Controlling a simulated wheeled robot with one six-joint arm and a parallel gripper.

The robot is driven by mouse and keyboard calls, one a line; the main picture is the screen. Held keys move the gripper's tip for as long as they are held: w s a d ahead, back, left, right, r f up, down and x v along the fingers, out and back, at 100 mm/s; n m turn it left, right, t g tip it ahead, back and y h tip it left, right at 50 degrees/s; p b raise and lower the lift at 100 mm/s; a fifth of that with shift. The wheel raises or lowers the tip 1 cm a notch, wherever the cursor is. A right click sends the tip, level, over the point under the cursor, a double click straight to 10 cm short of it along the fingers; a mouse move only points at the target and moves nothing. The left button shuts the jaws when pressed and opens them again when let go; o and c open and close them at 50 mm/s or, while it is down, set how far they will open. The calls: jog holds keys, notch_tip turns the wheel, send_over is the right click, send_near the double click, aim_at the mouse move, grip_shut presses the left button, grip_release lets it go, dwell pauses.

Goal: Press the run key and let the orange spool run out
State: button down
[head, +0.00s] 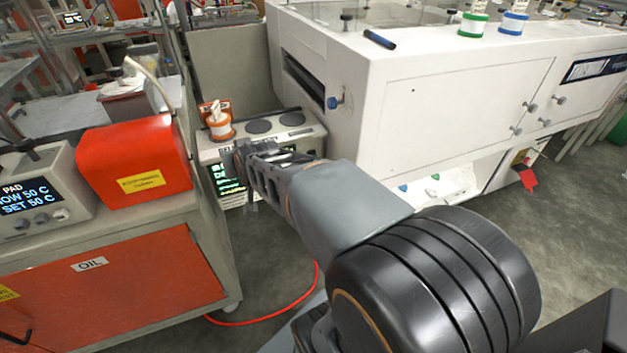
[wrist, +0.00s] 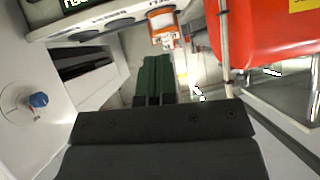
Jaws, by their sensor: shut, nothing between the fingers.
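The orange spool (head: 219,124) stands upright on the left end of the top of a pale box-shaped unit (head: 305,134). The spool also shows at the top of the wrist view (wrist: 162,22). The unit's front has a dark display with green text (head: 228,184), partly covered by my gripper. My gripper (head: 243,160) is in front of the unit, below and to the right of the spool in the head view. Its dark green fingers are together and empty in the wrist view (wrist: 155,68). I cannot make out the run key.
Dark round spots (head: 258,126) lie on the unit's top beside the spool. A large white machine (head: 450,95) stands close on the right. On the left are a red box (head: 135,160) and an oil cabinet (head: 130,290). A red cable (head: 265,319) crosses the floor.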

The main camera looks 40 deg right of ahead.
jog(key=w+d+f+m+t+h+b, duration=0.25)
jog(key=d+f+m+h+b, duration=0.65)
jog(key=d+f+b, duration=1)
jog(key=s+d+f+m+g+h+b, duration=0.1)
jog(key=s+d+f+h+b, duration=0.3)
jog(key=d+h+b, duration=0.4)
jog(key=shift+s+m+h, duration=0.3)
jog(key=shift+s+h, duration=0.1)
jog(key=shift+s, duration=0.4)
jog(key=shift+d+r+g, duration=0.1)
jog(key=shift+g, duration=0.15)
jog(key=w+d+p, duration=0.1)
jog(key=w+d, duration=0.2)
jog(key=w, duration=0.5)
jog(key=shift+d, duration=0.15)
jog(key=shift+w, duration=0.25)
jog(key=shift+w+d, duration=0.15)
jog(key=shift+w, duration=0.15)
